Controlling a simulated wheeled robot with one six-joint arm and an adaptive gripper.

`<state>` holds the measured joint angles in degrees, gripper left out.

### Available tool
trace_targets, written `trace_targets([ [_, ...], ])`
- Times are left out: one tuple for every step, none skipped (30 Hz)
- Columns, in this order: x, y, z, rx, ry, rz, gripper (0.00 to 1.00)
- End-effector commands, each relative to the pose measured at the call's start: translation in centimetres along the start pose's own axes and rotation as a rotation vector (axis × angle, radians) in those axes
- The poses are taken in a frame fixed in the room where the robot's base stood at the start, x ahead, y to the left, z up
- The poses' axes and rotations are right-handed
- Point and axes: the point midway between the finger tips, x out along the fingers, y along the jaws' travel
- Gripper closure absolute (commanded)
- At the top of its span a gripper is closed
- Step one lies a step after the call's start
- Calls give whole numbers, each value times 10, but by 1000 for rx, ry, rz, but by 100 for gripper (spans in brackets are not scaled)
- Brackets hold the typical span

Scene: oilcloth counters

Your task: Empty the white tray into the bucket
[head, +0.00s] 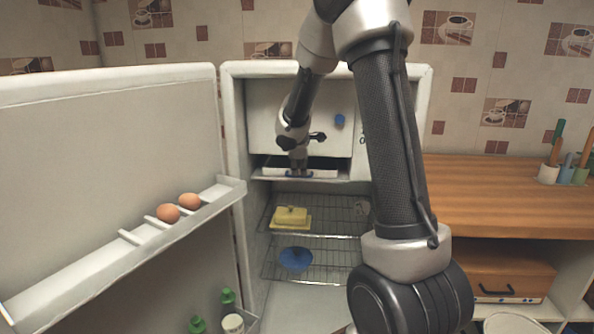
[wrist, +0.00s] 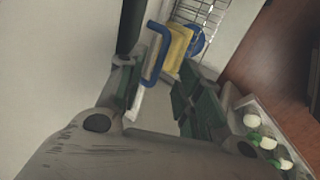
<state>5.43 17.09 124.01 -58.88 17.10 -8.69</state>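The white tray (head: 327,174) sits in the slot below the freezer door of the open fridge, with its front edge showing. It has a blue handle, which shows in the wrist view (wrist: 158,52). My gripper (head: 298,171) is at the tray's front by the handle. In the wrist view my gripper (wrist: 160,94) has its fingers apart, with the handle ahead between them; I cannot tell if they touch it. What the tray holds is hidden. A pale round rim (head: 512,323), possibly the bucket, is cut off at the bottom right.
The fridge door (head: 110,170) stands open on the left, with two eggs (head: 168,213) and several bottles (head: 228,298) on its shelves. Wire shelves hold a yellow butter dish (head: 291,217) and a blue bowl (head: 296,260). A wooden counter (head: 500,195) is at right, mostly clear.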

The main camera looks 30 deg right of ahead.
Motion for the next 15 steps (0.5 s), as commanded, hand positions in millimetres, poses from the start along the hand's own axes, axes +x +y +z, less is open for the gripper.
trace_targets([
  [10,-2,2,1,-3,-5,65],
  [15,-2,2,0,-3,-5,65],
  [22,-1,2,1,-3,-4,65],
  [27,-1,2,1,-4,-5,65],
  [32,-1,2,2,-4,-5,65],
  [38,-2,2,2,-2,-6,65],
  [42,-1,2,2,-2,-5,65],
  [45,-1,1,1,-3,-3,65],
  [49,0,2,2,-3,-3,65],
  [52,0,2,3,-3,-3,65],
  [54,-1,2,3,-3,-3,65],
  [56,0,1,3,-2,-2,65],
  [58,-1,1,3,-2,-2,65],
  [59,-1,1,3,-1,-2,65],
  [60,-1,1,3,-1,-2,65],
])
